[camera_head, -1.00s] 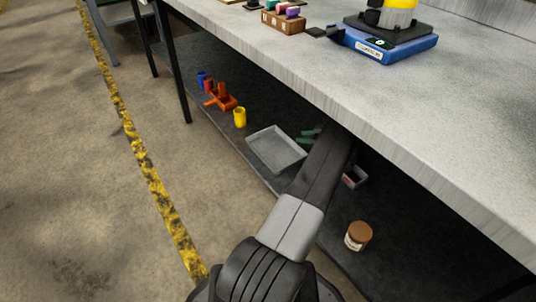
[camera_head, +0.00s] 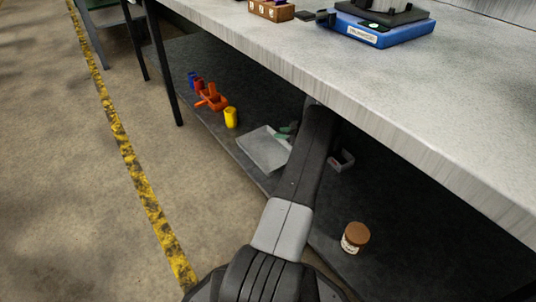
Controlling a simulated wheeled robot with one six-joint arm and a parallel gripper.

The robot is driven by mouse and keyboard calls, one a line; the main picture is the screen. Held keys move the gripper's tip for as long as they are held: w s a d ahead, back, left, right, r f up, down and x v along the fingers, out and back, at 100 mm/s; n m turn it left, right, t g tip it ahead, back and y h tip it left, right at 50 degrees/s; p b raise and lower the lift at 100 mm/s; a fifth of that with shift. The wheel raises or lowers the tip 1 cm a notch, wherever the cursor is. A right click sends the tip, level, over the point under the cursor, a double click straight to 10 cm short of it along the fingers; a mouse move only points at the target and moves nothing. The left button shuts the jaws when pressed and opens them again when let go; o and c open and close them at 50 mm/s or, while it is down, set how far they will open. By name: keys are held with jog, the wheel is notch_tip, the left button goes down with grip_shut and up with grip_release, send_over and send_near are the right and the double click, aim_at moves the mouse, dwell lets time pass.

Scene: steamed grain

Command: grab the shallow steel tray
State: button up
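The shallow steel tray (camera_head: 262,150) is a light grey, low-rimmed rectangle lying on the dark lower shelf under the bench, near the shelf's front edge. My arm reaches in under the bench top just to the right of the tray and covers its right side. The fingers of my gripper are not visible, so I cannot see whether they touch anything. A small green thing (camera_head: 284,132) shows between the tray's far right corner and my arm.
A yellow cup (camera_head: 231,117) and orange parts (camera_head: 212,98) sit left of the tray. A small grey box (camera_head: 341,161) and a brown-lidded jar (camera_head: 355,237) stand right of my arm. The bench top (camera_head: 400,90) overhangs the shelf. Open floor lies left.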

jog(key=shift+a+f, duration=0.35)
jog(key=shift+f, duration=0.2)
jog(key=shift+a+f, duration=0.3)
jog(key=shift+f, duration=0.2)
jog(key=shift+w+d+r, duration=0.1)
jog(key=c, duration=0.7)
jog(key=shift+d+r, duration=0.1)
jog(key=shift+d, duration=0.05)
grip_shut()
jog(key=shift+d+p, duration=0.15)
jog(key=shift+p, duration=0.15)
jog(key=shift+w+r, duration=0.1)
jog(key=shift+r, duration=0.15)
